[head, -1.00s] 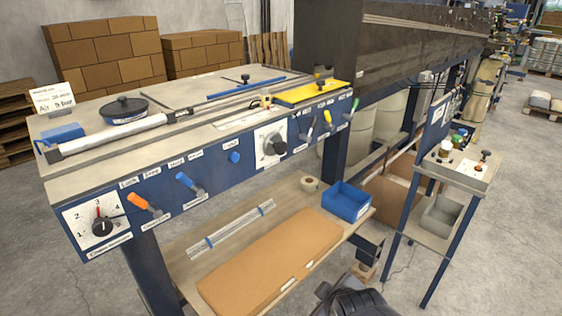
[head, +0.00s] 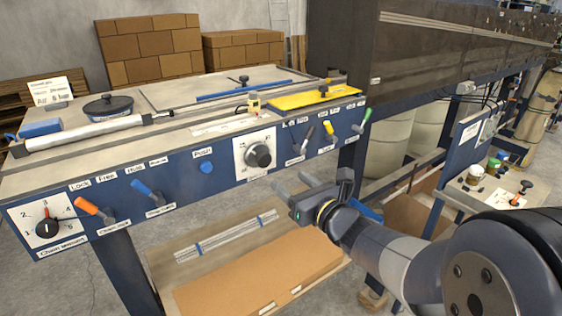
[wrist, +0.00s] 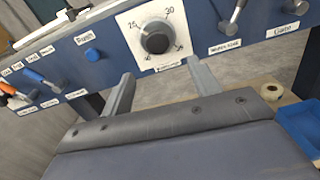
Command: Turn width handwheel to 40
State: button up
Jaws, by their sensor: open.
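A round dark knob (head: 258,155) stands on a white numbered plate (head: 243,142) on the blue front panel of the machine. In the wrist view the knob (wrist: 157,40) is at the top centre, and its plate shows numbers such as 25 and 30. The small label under it is too blurred to read. My gripper (head: 290,181) is open and empty, below and in front of the knob. In the wrist view its two fingers (wrist: 160,71) point up at the panel, spread wider than the knob and apart from it.
The panel also holds orange (head: 92,208) and blue (head: 146,191) levers, a blue push button (head: 207,166), more levers right of the plate and a dial at far left (head: 47,228). A shelf below carries a brown cardboard sheet (head: 260,272).

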aim_at(266, 162)
jog(key=shift+n, duration=0.3)
jog(key=p+x, duration=0.2)
jog(key=x, duration=0.9)
jog(key=shift+a+r, duration=0.15)
jog(key=shift+s, duration=0.1)
jog(key=shift+c, duration=0.5)
jog(key=c, duration=0.9)
